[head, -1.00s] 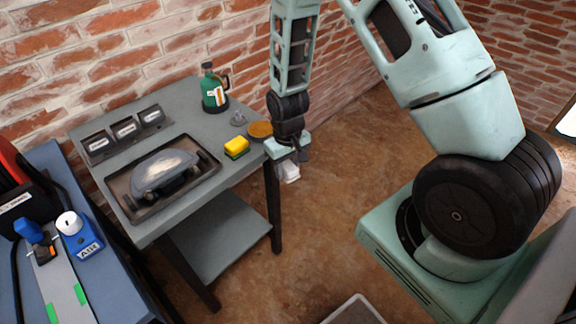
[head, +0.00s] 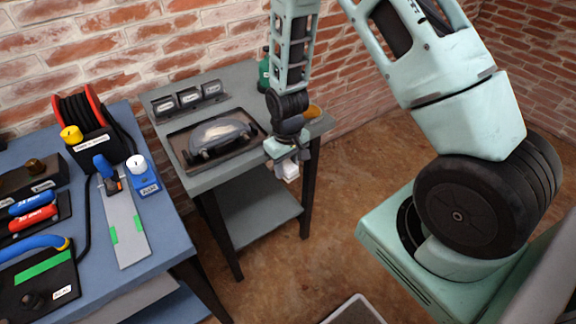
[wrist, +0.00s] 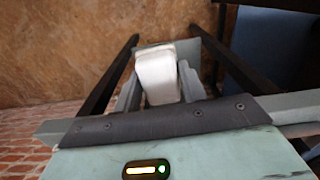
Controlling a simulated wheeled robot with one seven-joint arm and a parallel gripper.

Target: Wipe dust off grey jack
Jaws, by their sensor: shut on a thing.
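A grey domed device, which I take for the grey jack (head: 222,128), sits in a dark tray (head: 234,160) on the grey table in the head view. A paler, dusty-looking patch shows on its top. My gripper (head: 287,155) is shut on a white pad (head: 291,172). It hangs off the table's front right edge, to the right of the jack and apart from it. In the wrist view the white pad (wrist: 157,75) sits between the gripper fingers, with floor behind. The jack is not seen there.
The grey table (head: 240,178) has three small labelled holders (head: 190,98) at the back. My arm partly hides a green bottle (head: 263,72) and an amber dish (head: 313,111). A blue bench (head: 168,215) with tools stands at left.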

